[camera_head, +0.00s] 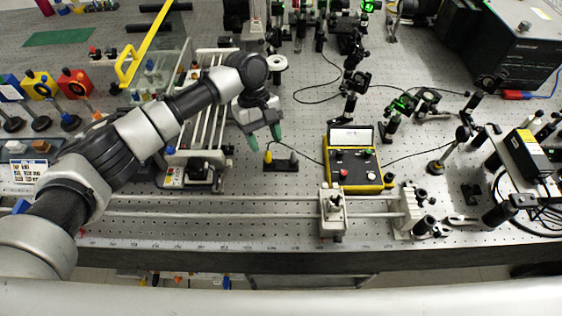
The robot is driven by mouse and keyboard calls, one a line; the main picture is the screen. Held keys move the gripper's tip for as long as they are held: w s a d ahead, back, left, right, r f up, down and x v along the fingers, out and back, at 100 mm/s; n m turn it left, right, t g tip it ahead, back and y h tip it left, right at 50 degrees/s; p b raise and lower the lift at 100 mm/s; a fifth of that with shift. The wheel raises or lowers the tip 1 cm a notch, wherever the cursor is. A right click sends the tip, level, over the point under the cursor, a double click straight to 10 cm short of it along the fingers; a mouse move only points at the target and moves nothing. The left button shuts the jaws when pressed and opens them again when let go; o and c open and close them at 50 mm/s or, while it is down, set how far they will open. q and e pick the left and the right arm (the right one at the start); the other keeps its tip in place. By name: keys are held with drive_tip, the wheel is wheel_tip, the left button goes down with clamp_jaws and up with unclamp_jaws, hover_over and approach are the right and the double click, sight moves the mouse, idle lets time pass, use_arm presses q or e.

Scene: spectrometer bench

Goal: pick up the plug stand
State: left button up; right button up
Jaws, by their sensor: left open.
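What looks like the plug stand (285,165) is a small black block lying on the perforated bench, with a yellow plug upright at its left end. A thin dark cable runs near it towards the yellow control box. My left gripper (265,139) is open, with its two green-tipped fingers pointing down. In the picture it is just above and slightly left of the plug stand, apart from it and with nothing between the fingers. How high it is over the bench is hard to tell. My right gripper is not in view.
The yellow-and-black control box (353,170) stands just right of the stand. A rail with a white carriage (332,212) runs along the front. A white rod frame (196,165) is to the left, and green-lit optics (402,104) are behind right. Bare bench shows around the stand.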

sight(268, 157)
use_arm(q)
drive_tip(key=shift+f, duration=0.35)
drive_tip(key=p+x, duration=0.1)
drive_tip(key=x, duration=0.3)
drive_tip(key=shift+s+a+f+p, duration=0.1)
drive_tip(key=shift+s+f+p, duration=0.1)
drive_tip(key=shift+p, duration=0.15)
drive_tip(key=shift+f, duration=0.2)
drive_tip(key=shift+c, duration=0.6)
drive_tip(key=shift+s, duration=0.1)
clamp_jaws()
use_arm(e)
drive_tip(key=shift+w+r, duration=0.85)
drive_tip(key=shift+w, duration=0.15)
